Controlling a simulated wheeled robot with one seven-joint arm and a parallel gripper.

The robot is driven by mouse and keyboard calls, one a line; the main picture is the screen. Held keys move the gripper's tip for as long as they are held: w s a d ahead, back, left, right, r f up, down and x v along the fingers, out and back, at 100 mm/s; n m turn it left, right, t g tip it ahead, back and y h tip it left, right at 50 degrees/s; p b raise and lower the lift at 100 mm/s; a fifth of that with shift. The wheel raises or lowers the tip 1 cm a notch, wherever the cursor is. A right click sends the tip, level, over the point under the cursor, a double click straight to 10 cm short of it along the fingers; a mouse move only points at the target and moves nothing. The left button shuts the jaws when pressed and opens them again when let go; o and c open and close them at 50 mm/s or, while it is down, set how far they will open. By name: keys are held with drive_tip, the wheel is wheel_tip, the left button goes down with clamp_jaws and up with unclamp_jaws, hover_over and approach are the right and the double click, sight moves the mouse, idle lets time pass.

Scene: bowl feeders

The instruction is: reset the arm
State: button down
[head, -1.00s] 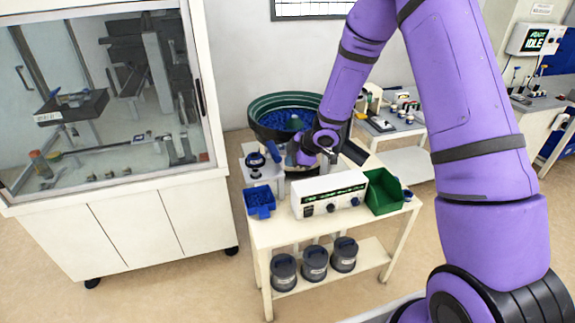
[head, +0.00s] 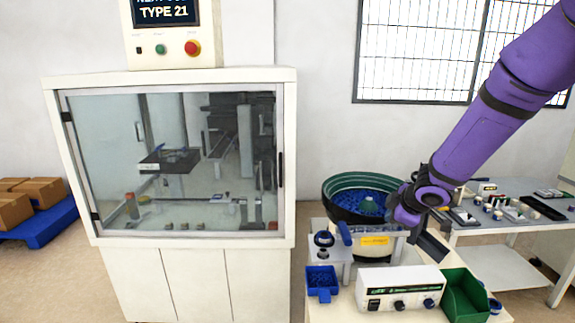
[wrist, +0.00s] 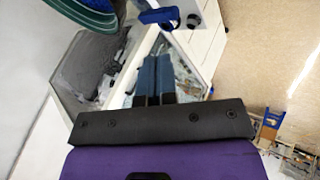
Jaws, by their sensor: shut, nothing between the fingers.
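My purple arm reaches in from the upper right of the head view. My gripper (head: 430,248) hangs over the right part of the feeder table, just right of the bowl feeder. In the wrist view the two dark blue fingers of my gripper (wrist: 155,62) lie side by side with nothing between them. The green-rimmed bowl feeder (head: 343,212) holds blue parts and is partly hidden behind my wrist. Its rim also shows at the top left of the wrist view (wrist: 88,20).
A white control box (head: 400,290) stands at the table's front, between a blue bin (head: 321,284) and a green bin (head: 465,296). A glass-fronted cabinet (head: 170,245) stands left. A bench (head: 510,222) with small items stands right. Blue pallet (head: 45,225) with boxes is far left.

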drive_tip(key=s+d+r+m+h, duration=0.2)
drive_tip(key=s+r+m, duration=0.2)
drive_tip(key=s+r, duration=0.35)
drive_tip(key=s+d+r+m+h, duration=0.35)
drive_tip(key=s+r, duration=0.25)
drive_tip(key=r, duration=0.3)
drive_tip(key=s+a+r+m+y, duration=0.1)
drive_tip(key=s+m, duration=0.1)
drive_tip(key=s, duration=0.5)
drive_tip(key=s+a+r+m+g+y, duration=0.1)
drive_tip(key=s+a+m, duration=0.1)
drive_tip(key=s, duration=0.4)
drive_tip(key=s+a+r+m+g+y, duration=0.1)
drive_tip(key=s+r+m, duration=0.1)
drive_tip(key=s, duration=0.5)
drive_tip(key=shift+s+a, duration=0.3)
drive_tip(key=shift+s, duration=0.05)
drive_tip(key=shift+m+y, duration=0.25)
